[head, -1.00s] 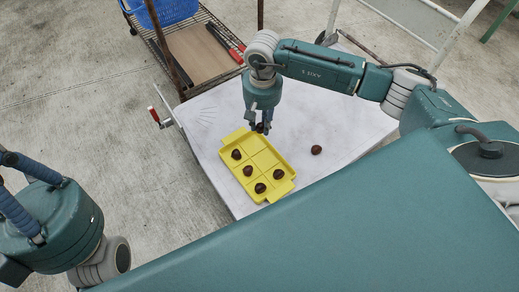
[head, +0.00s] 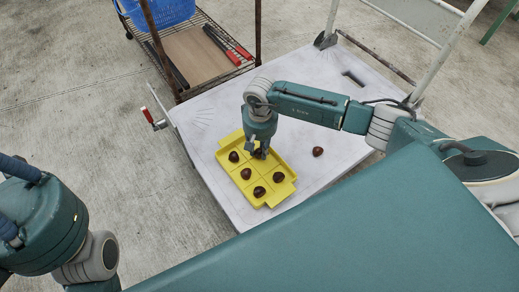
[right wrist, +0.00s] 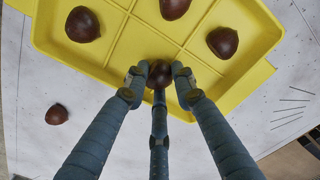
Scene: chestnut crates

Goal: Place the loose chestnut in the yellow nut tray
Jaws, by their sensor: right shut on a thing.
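The yellow nut tray (head: 284,195) lies on the grey-white cart top, with several brown chestnuts in its compartments. My right gripper (head: 260,153) is over the tray's upper right part in the head view. In the right wrist view its three fingers (right wrist: 160,82) are shut on a dark chestnut (right wrist: 160,72), over a compartment beside the tray's rim. I cannot tell whether this chestnut touches the tray floor. Another chestnut (head: 318,151) lies on the cart top right of the tray; it also shows in the right wrist view (right wrist: 57,114).
The cart top (head: 330,120) is mostly clear around the tray. A wire rack (head: 225,70) with a blue basket (head: 165,10), a brown board and red-handled tools lies beyond the cart. A red-tipped lever (head: 158,124) sticks out at left.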

